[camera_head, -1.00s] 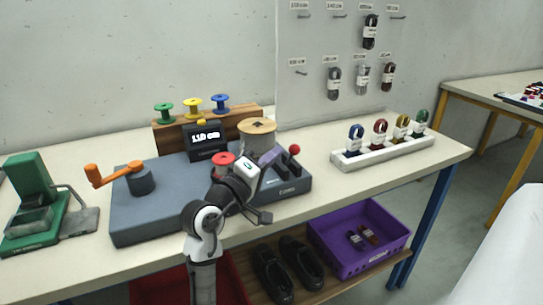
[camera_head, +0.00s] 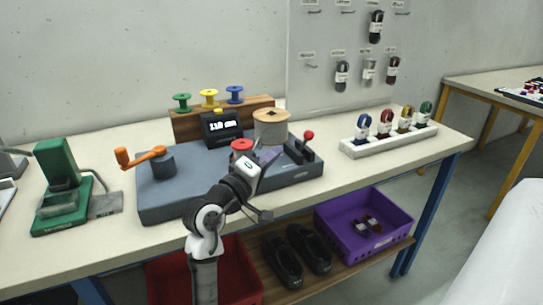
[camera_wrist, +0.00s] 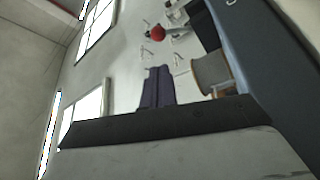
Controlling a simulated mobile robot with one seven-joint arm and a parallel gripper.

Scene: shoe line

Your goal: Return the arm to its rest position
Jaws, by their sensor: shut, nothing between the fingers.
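My gripper (camera_head: 267,157) is at the front of the grey winding machine (camera_head: 190,196) in the head view, with my arm rising from the bottom of the picture. Its purple-grey fingers point up toward the machine's red lever knob. In the wrist view the two fingers (camera_wrist: 157,88) lie side by side, shut, with nothing between them. The large tan spool (camera_head: 270,128) stands behind the gripper, and in the wrist view it shows to the right of the fingers (camera_wrist: 212,73). Part of the machine's front is hidden by my arm.
An orange crank (camera_head: 140,157) sticks out at the machine's left. A green device (camera_head: 60,185) stands at the far left. A white rack (camera_head: 390,141) with lace bundles stands at the right. A purple bin (camera_head: 362,242), black shoes (camera_head: 295,255) and a red bin (camera_head: 235,275) are below.

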